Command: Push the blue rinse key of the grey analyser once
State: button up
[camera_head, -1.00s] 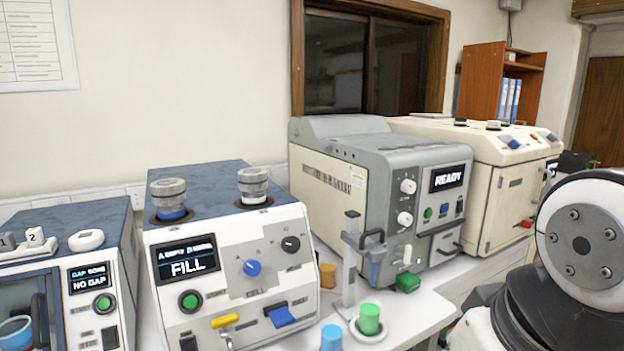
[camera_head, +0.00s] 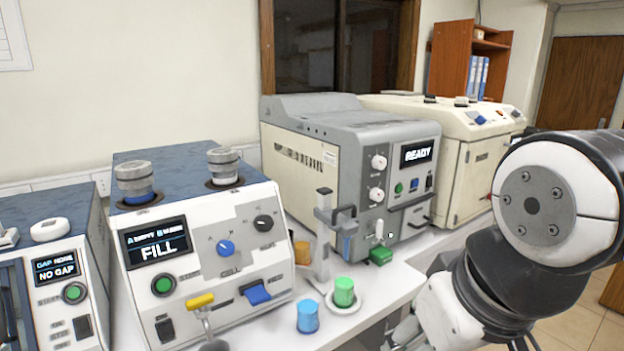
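The grey analyser (camera_head: 345,150) stands on the bench in the middle of the head view, with a cream side panel and a grey front. Its screen (camera_head: 416,152) reads READY. Its small blue key (camera_head: 414,185) sits below the screen, between a green button (camera_head: 399,188) and a black switch (camera_head: 429,182). My arm is at the lower right, in front of the bench and apart from the analyser. My gripper's fingers do not show.
A white tester (camera_head: 205,240) with a FILL screen stands left of the analyser, a cream machine (camera_head: 480,150) right of it. A metal stand (camera_head: 322,240), a green cup (camera_head: 344,292) and a blue cup (camera_head: 308,316) stand in front on the bench (camera_head: 385,285).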

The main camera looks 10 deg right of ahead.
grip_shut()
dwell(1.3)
